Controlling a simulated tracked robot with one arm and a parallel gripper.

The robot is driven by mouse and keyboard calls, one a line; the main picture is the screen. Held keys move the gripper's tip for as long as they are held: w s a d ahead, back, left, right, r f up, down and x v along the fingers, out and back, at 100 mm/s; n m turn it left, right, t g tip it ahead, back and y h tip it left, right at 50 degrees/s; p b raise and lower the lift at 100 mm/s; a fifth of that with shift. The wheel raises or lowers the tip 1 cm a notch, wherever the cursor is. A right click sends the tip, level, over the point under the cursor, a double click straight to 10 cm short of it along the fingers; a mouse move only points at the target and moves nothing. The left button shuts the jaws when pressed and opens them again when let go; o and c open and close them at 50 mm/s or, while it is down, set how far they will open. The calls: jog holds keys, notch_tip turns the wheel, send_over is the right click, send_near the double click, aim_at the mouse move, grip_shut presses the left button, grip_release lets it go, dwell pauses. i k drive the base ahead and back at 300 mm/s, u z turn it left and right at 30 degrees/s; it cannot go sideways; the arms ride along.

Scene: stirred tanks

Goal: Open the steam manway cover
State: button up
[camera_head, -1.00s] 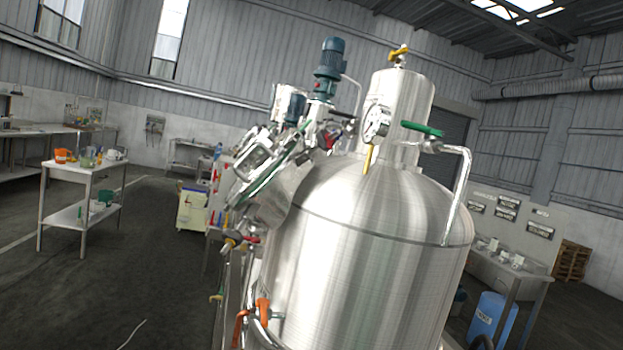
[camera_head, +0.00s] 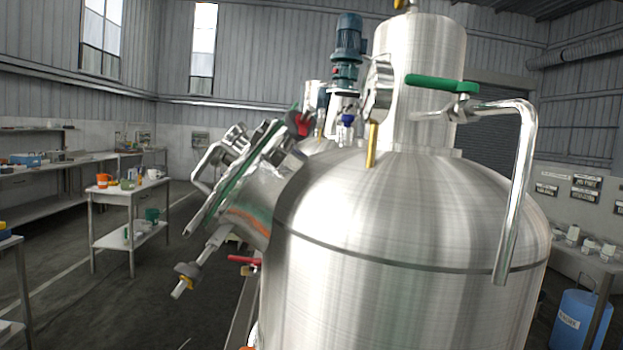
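A big steel tank (camera_head: 400,240) fills the middle and right of the view. On its left shoulder a slanted neck (camera_head: 262,205) carries the manway cover (camera_head: 228,168), a steel lid seen nearly edge-on with a green seal line along it. The cover appears to lie against the neck. A bent bar handle (camera_head: 203,165) stands out on its left face. A steel rod with a dark and yellowish knob (camera_head: 188,275) sticks out below the cover's lower edge. The cover's outer face is mostly turned away. My gripper is not in view.
A green-handled valve (camera_head: 445,84) and bent pipe (camera_head: 520,170) stand on the tank's right, with a gauge (camera_head: 378,88) beside the upper column. A white cart (camera_head: 130,205) stands at left. Open floor (camera_head: 110,305) lies left of the tank.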

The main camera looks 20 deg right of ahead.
aim_at(239, 171)
jog(key=z, duration=0.25)
jog(key=i, duration=1)
jog(key=u, duration=0.05)
